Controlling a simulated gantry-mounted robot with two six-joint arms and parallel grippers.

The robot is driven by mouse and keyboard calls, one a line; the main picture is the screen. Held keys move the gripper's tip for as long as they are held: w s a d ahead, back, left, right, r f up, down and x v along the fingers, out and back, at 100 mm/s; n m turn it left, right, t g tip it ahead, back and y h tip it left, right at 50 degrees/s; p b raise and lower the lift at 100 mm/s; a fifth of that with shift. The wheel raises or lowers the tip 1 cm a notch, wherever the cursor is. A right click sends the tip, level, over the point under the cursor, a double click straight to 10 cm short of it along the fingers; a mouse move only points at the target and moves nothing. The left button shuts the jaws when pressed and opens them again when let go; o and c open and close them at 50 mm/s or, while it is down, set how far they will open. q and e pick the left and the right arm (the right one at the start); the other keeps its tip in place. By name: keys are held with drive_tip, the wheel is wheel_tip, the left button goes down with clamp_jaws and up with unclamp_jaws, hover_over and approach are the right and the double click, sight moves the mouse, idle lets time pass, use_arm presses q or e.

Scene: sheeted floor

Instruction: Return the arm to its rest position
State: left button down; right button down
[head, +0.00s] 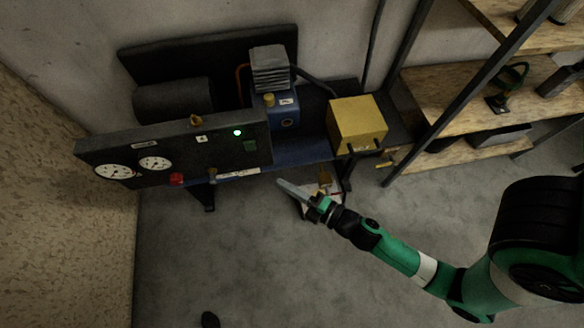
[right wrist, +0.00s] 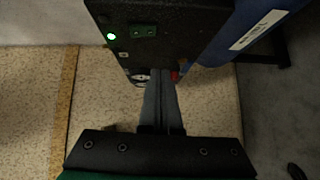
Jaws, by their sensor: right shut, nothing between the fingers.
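My right arm (head: 400,258), green with black joints and a pale band, reaches in from the lower right in the head view. Its gripper (head: 283,184) is shut and empty, with its grey fingers pointing up and left in front of the machine bench. In the right wrist view the two fingers (right wrist: 160,100) lie together, with nothing between them. They overlap the lower part of the dark panel in that view; I cannot tell how far apart they are from it. My left gripper is not in view.
The dark gauge panel (head: 225,143) carries two white dials, a red knob (head: 176,180) and a lit green lamp. A yellow box (head: 357,124) sits at the bench's right end. Wooden shelves (head: 465,88) with a dark frame stand at right. Grey floor (head: 240,265) lies open in front.

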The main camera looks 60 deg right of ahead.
drive_tip(key=shift+s+a, duration=0.2)
drive_tip(key=shift+s, duration=0.7)
drive_tip(key=shift+f, duration=0.1)
